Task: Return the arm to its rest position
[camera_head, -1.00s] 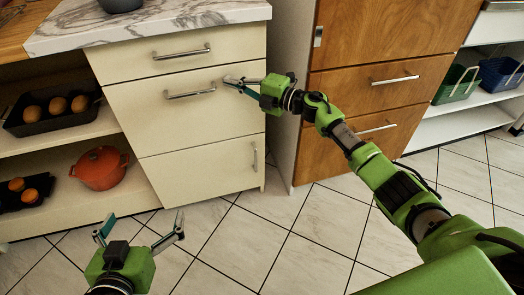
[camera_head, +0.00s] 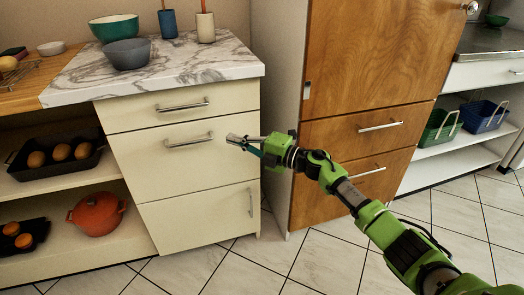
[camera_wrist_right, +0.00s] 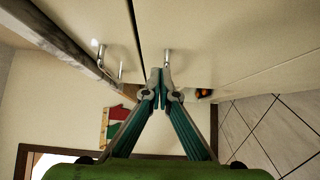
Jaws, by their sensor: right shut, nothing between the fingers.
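My right arm (camera_head: 375,217) reaches in from the lower right of the head view. Its green gripper (camera_head: 232,139) is in front of the cream drawer cabinet, near the right end of the second drawer's handle (camera_head: 190,141). In the right wrist view the two teal fingers (camera_wrist_right: 161,88) meet at their tips, with nothing between them. A metal handle (camera_wrist_right: 167,57) shows just beyond the tips; whether they touch it I cannot tell. The cream drawers (camera_head: 155,162) look closed. My left gripper is out of view.
A marble worktop (camera_head: 200,62) holds bowls and two cups with utensils. A wooden cabinet (camera_head: 345,145) stands right of the drawers. Open shelves at left hold a dark tray (camera_head: 88,160) and an orange pot (camera_head: 97,215). The tiled floor (camera_head: 270,262) in front is clear.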

